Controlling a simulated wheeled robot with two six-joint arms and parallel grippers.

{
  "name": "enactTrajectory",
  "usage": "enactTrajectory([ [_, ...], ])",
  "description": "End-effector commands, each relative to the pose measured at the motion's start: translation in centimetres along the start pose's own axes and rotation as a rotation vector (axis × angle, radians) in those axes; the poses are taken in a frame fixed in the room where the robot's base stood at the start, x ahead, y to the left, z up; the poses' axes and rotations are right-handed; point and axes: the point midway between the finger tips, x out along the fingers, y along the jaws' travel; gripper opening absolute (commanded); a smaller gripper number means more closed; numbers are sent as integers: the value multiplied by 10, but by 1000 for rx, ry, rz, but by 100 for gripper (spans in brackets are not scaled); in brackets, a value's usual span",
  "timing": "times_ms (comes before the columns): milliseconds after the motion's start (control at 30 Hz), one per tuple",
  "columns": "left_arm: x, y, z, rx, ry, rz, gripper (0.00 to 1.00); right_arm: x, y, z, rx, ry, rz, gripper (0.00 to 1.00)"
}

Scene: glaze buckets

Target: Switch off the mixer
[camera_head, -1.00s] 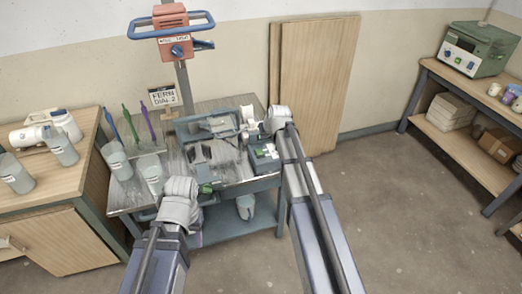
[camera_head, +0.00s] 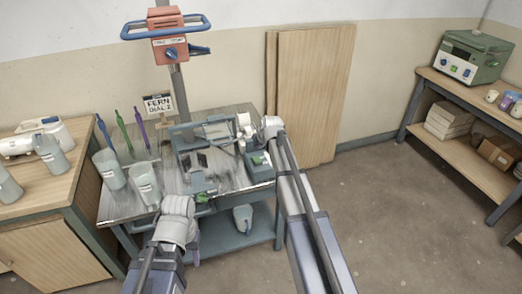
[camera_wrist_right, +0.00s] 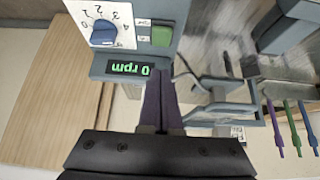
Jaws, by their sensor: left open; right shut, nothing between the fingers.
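The mixer's red head (camera_head: 165,42) with its blue handle is on a pole behind the metal table. The control box (camera_head: 259,168) stands on the table's right side. In the right wrist view it shows upside down, with a blue dial knob (camera_wrist_right: 103,37), a green switch (camera_wrist_right: 161,36) and a display (camera_wrist_right: 128,69) reading 0 rpm. My right gripper (camera_wrist_right: 161,80) is shut and empty, its tips just below the box's display edge; contact cannot be told. My left gripper (camera_head: 193,203) is open at the table's front edge, its fingers mostly hidden.
Grey buckets (camera_head: 145,186) stand on the table's left, near coloured sticks (camera_head: 122,132). A sign (camera_head: 158,104) reads FERN DIAL 2. A wooden cabinet (camera_head: 50,215) adjoins at left. Boards (camera_head: 310,95) lean on the wall. The floor (camera_head: 400,220) at right is clear.

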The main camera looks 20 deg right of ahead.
Motion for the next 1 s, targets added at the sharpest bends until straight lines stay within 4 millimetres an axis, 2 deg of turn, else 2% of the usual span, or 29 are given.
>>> enactTrajectory([
  [33, 15, 1, -1, 0, 0, 0, 50, 17, 0, 2, 0, 0, 0, 0],
  [200, 39, 4, -2, 0, 0, 0, 50, 46, 0, 3, 0, 0, 0, 0],
  [400, 62, 6, -4, 1, 0, 0, 50, 59, 0, 24, 0, 0, 0, 0],
  [567, 68, 6, -4, 1, 0, 0, 50, 63, 0, 29, 0, 0, 0, 0],
  [900, 67, 6, -4, 1, 0, 0, 50, 62, 0, 29, 0, 1, 0, 0],
  [1000, 76, 7, -4, 1, 0, 0, 50, 66, 0, 35, 0, 23, 0, 0],
])
